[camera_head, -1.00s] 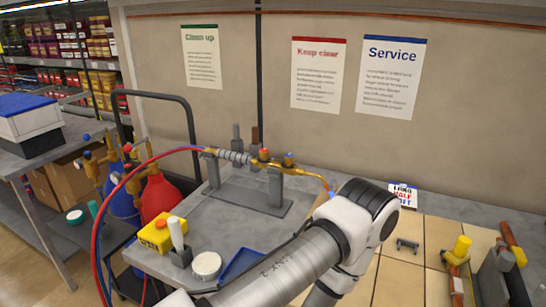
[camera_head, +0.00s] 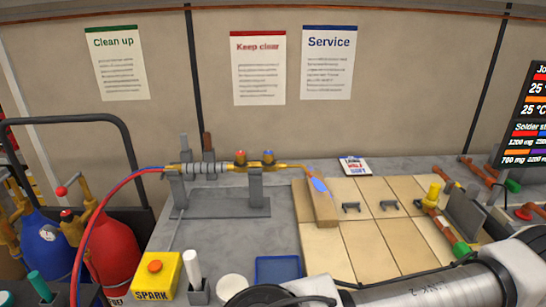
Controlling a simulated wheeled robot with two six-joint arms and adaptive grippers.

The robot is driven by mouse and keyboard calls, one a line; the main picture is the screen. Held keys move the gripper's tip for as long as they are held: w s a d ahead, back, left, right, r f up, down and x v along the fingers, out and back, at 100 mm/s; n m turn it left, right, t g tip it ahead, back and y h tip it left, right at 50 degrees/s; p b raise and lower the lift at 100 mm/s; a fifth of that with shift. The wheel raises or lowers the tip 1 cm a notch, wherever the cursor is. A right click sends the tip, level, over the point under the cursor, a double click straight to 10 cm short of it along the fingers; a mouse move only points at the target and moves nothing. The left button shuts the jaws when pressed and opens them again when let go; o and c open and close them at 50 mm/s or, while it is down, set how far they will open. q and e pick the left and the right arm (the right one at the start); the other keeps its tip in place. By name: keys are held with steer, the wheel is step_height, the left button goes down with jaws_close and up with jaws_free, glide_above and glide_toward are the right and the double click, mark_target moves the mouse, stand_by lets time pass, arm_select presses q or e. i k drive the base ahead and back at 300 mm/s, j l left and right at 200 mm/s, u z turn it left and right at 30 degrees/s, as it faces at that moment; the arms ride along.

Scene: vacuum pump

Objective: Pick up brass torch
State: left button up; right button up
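The brass torch (camera_head: 292,166) lies level across a grey stand (camera_head: 257,190) on the bench, in the head view. It has a grey coiled grip section, one red knob and one blue knob. Red and blue hoses join its left end. Its tip bends down at the right, with a pale blue patch beside it over a wooden block (camera_head: 322,208). Neither gripper shows. One of my arm links crosses the lower right, and the torch stands clear of it.
Red and blue gas cylinders (camera_head: 112,255) stand at the left. A yellow spark box (camera_head: 155,277), a white-handled tool (camera_head: 193,270) and a blue tray (camera_head: 278,270) lie along the bench front. Pipe fittings (camera_head: 432,205) lie at the right on tan tiles (camera_head: 372,240). Bare bench lies before the stand.

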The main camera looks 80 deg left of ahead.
mark_target(275, 166)
steer(key=k+j+u, duration=0.15)
steer(key=k, duration=0.25)
steer(key=k+u, duration=0.1)
steer(key=k, duration=0.25)
steer(key=k+j+u, duration=0.15)
steer(key=k, duration=0.25)
